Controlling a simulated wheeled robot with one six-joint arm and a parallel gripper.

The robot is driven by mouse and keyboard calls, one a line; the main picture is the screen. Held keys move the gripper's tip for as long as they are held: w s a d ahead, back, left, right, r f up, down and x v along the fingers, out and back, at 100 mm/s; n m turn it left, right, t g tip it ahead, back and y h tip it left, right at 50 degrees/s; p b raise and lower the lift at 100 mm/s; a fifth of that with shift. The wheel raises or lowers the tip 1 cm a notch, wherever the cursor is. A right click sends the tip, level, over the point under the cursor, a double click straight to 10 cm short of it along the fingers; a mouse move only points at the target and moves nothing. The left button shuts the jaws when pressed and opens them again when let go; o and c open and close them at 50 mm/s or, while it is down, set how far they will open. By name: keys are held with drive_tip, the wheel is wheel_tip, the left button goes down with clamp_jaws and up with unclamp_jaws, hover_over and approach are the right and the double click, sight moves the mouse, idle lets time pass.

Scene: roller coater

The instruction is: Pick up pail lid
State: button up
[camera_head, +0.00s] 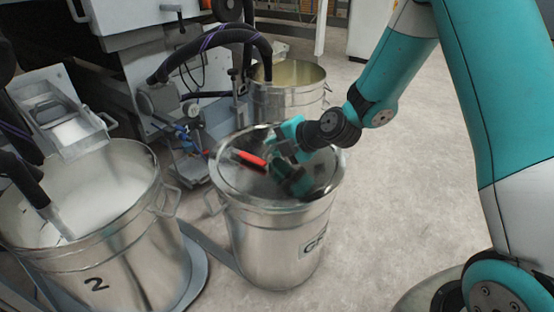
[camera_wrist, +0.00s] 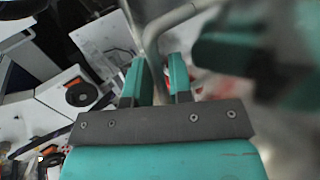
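The shiny metal pail lid (camera_head: 228,178) lies on the middle metal pail (camera_head: 262,235), which has a label on its front. A red piece with a dark end (camera_head: 251,159) shows at the lid's top. My gripper (camera_head: 276,160) is low over the right part of the lid, its two teal jaws apart, one farther back and one nearer. It hides part of the lid. In the wrist view one forked teal jaw (camera_wrist: 158,82) shows beside a bent metal tube (camera_wrist: 150,40); the other jaw is blurred at upper right. I cannot tell whether they touch the tube.
An open pail marked 2 (camera_head: 110,250) with white contents stands at left. Another open pail (camera_head: 285,97) stands behind. The machine (camera_head: 160,70) with black hoses is close at the back left. Grey floor (camera_head: 400,190) is clear to the right.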

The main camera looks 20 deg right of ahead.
clamp_jaws()
drive_tip(key=shift+r, duration=0.2)
